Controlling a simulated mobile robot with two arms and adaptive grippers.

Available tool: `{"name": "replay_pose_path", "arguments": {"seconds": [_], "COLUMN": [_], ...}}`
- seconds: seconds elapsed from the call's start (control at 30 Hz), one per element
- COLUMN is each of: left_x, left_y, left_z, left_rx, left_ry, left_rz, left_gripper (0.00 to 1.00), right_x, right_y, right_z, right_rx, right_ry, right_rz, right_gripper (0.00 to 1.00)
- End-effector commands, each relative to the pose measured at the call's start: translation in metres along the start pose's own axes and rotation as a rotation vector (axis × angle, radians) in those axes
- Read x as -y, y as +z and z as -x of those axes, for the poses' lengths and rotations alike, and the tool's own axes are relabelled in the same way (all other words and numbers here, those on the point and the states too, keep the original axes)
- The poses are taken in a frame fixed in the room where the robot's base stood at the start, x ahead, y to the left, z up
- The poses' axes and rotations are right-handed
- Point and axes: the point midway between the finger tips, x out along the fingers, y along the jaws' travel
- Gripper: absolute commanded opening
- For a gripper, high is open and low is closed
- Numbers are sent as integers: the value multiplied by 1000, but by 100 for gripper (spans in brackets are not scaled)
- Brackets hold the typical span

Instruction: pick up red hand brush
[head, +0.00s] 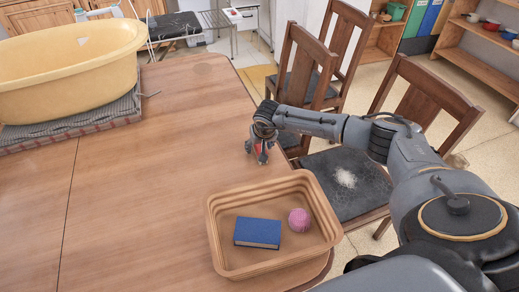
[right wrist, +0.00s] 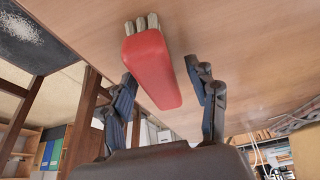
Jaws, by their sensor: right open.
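The red hand brush (right wrist: 152,68) has a smooth red body and pale bristle tufts at its top end in the right wrist view. It lies on the wooden table (head: 160,150). My right gripper (right wrist: 160,76) is open, with one dark finger on each side of the brush; gaps show between the fingers and the red body. In the head view my right gripper (head: 257,155) points down near the table's right edge, and only a bit of red shows there, the rest being hidden behind the fingers. My left gripper is not in view.
A tan basket (head: 216,238) holding a blue book (head: 258,233) and a pink ball (head: 299,220) stands at the near table edge. A yellow tub (head: 65,75) sits at the back left. Chairs (head: 305,65) line the right side. The table's middle is clear.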

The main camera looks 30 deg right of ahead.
Motion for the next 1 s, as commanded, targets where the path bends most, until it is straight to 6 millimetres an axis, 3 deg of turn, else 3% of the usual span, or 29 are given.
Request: {"name": "replay_pose_path", "arguments": {"seconds": [0.37, 0.4, 0.6, 0.7, 1.0], "left_x": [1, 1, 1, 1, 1], "left_y": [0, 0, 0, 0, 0], "left_z": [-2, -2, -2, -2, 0], "left_rx": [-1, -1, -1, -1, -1], "left_ry": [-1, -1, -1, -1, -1], "left_rz": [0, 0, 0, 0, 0], "left_gripper": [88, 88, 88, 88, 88], "right_x": [0, 0, 0, 0, 0], "right_y": [1, 1, 1, 1, 0], "right_z": [-1, -1, -1, -1, 0], "right_rx": [0, 0, 0, 0, 0], "right_ry": [0, 0, 0, 0, 0], "right_rz": [0, 0, 0, 0, 0], "right_gripper": [58, 56, 16, 0, 0]}}
